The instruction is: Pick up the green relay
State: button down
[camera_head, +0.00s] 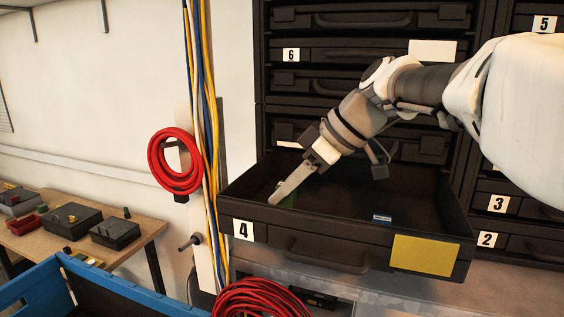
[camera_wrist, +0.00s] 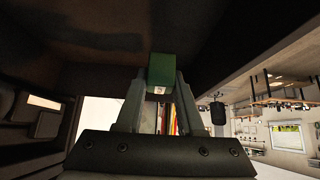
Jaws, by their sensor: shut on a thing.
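The green relay (camera_wrist: 161,70) is a small green block, held between the two fingertips of my gripper (camera_wrist: 160,85) in the wrist view. In the head view my gripper (camera_head: 278,198) reaches down into the open drawer labelled 4 (camera_head: 345,240), at its left front corner. Only a sliver of the green relay (camera_head: 291,200) shows there beside the fingers. My gripper is shut on the relay. I cannot tell whether the relay touches the drawer floor.
A small blue-and-white part (camera_head: 382,218) lies in the drawer. The cabinet (camera_head: 330,52) stands behind it. Coloured cables (camera_head: 205,120) and a red coil (camera_head: 152,165) hang left of the drawer. A workbench (camera_head: 135,243) and blue crate (camera_head: 120,290) are at lower left.

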jog(key=shift+r+p, duration=1.65)
jog(key=shift+r, duration=1.2)
